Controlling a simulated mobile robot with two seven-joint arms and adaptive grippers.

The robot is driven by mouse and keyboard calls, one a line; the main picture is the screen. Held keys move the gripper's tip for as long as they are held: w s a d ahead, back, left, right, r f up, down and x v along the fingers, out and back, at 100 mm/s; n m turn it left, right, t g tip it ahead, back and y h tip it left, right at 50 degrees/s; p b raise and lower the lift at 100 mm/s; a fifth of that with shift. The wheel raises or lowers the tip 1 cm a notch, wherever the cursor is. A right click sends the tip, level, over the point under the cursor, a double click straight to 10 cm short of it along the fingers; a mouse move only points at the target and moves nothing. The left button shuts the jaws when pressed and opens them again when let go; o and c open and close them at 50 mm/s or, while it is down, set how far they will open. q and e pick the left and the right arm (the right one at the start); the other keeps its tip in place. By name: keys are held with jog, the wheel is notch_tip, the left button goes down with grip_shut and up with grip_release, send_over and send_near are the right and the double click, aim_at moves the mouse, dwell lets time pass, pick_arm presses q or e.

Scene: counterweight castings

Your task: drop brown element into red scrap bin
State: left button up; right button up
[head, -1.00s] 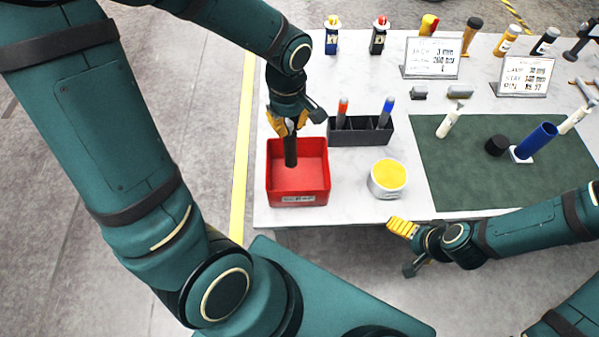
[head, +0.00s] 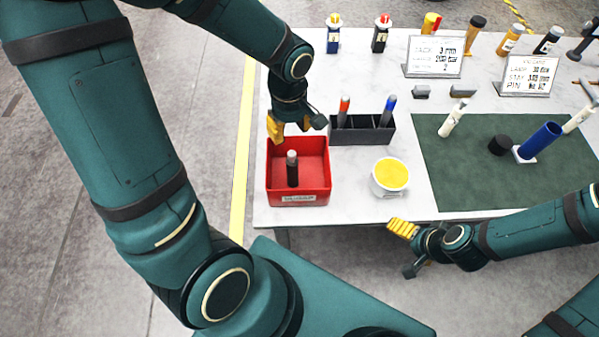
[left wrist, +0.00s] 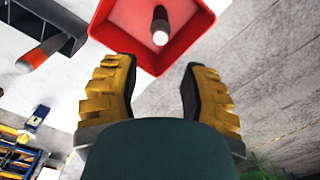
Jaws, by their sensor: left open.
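The red scrap bin (head: 272,190) stands at the table's left front; it also shows in the left wrist view (left wrist: 190,44). The dark brown element (head: 292,174), a slim cylinder with a pale grey end, is inside the bin, apparently standing or leaning; its end faces the left wrist camera (left wrist: 160,30). My left gripper (head: 296,127) is above the bin's back edge, open and empty, with its yellow-padded fingers spread in the left wrist view (left wrist: 158,80). My right gripper (head: 407,248) is in front of the table edge, its fingers apart and empty.
A dark holder (head: 360,136) with red-tipped and blue-tipped tools stands right of the bin. A white tub with yellow contents (head: 389,178) is nearby. A green mat (head: 470,185) carries a blue cylinder (head: 540,140) and a black round piece (head: 500,145). Signs and bottles line the back.

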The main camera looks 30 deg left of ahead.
pick_arm(q)
notch_tip(320, 180, up, 12)
dwell(0.5)
jog(key=shift+s, duration=0.1)
pick_arm(e)
jog(key=shift+s, duration=0.1)
